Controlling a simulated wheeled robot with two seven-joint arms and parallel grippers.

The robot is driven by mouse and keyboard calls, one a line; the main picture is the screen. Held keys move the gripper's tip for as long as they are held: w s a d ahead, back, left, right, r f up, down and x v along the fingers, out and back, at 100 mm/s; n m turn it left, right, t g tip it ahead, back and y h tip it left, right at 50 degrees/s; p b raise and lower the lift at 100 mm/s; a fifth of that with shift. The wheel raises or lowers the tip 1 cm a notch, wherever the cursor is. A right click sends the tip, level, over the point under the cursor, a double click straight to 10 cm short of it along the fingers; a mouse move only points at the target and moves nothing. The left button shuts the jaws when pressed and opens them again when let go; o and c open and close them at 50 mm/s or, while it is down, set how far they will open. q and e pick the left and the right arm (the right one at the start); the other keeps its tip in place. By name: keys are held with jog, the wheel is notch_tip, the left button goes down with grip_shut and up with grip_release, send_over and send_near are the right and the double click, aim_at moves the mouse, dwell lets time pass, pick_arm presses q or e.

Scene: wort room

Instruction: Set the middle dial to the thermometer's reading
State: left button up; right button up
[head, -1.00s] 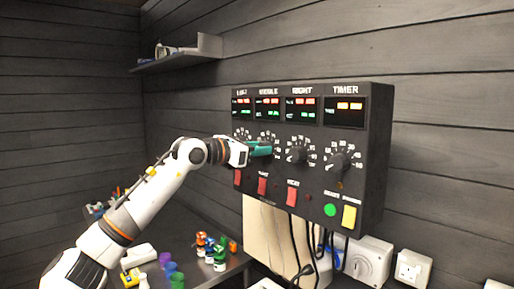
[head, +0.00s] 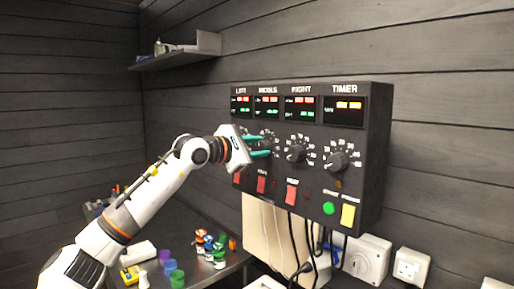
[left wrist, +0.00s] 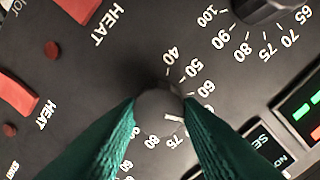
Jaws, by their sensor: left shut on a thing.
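The control panel (head: 375,140) hangs on the wall, with dials under the labels left, middle, right and timer. My left gripper (head: 265,146) is at the middle dial (head: 271,140), partly covering it. In the left wrist view, its green fingers (left wrist: 162,118) are shut on the round grey knob (left wrist: 157,106), one on each side. A short white mark on the knob points right, towards the part of the scale between 60 and 75; the right finger hides some of it. The display digits are too small to read surely. I see no thermometer. My right gripper is out of view.
The right dial (head: 297,149) and timer dial (head: 338,160) are beside the gripper. Red switches (head: 291,195), a green button (head: 328,208) and a yellow switch (head: 348,215) sit below. Cables hang underneath. Small coloured pots (head: 218,255) stand on the dark counter (head: 190,235).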

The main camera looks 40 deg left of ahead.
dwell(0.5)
pick_arm(q)
jog(key=o, duration=1)
jog(key=s+b, duration=0.2)
jog(key=s, duration=0.2)
jog(key=s+b, duration=0.3)
jog(key=s, duration=0.1)
jog(key=s+a+r+b, duration=0.1)
jog(key=s+b, duration=0.2)
jog(key=s, duration=0.1)
jog(key=shift+f, duration=0.1)
